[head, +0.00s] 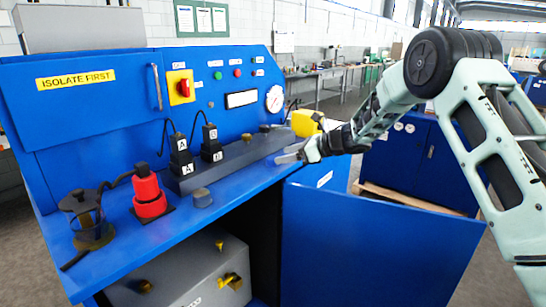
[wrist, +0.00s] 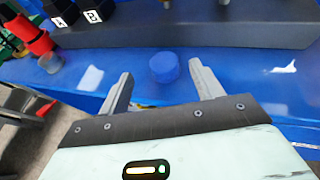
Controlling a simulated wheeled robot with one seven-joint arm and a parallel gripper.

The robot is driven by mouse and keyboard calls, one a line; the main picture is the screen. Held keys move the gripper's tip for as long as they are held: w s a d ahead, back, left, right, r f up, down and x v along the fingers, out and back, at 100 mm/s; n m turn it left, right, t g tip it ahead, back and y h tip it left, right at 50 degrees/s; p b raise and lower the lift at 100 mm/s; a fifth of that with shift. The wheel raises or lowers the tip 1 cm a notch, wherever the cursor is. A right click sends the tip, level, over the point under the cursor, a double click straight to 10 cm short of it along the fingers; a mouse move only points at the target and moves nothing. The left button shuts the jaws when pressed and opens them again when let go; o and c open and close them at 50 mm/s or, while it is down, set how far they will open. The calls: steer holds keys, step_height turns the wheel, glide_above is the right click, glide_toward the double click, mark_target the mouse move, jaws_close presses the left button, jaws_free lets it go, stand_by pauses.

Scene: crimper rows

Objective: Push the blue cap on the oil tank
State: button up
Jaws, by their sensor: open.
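A round blue cap (wrist: 164,67) stands on the blue bench top in the wrist view. My gripper (wrist: 162,76) is open and empty. Its two grey fingertips lie left and right of the cap in the picture, with the cap showing between them and slightly beyond. I cannot tell whether they touch it. In the head view my gripper (head: 292,155) is over the front right part of the bench top. The blue cap cannot be made out there. No oil tank body can be told apart from the blue bench.
A dark grey bar (head: 236,160) with black connectors runs along the bench behind my gripper. A red fitting (head: 149,194), a glass jar (head: 88,222) and a grey knob (head: 202,197) stand to the left. A yellow object (head: 305,123) is just behind. A blue door (head: 375,250) hangs open below.

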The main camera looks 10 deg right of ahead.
mark_target(273, 158)
steer(key=p+x, duration=0.3)
steer(key=x, duration=0.2)
steer(key=shift+w, duration=0.25)
steer(key=shift+w+a+f, duration=0.15)
steer(key=shift+f, duration=0.1)
steer(key=c, duration=1.1)
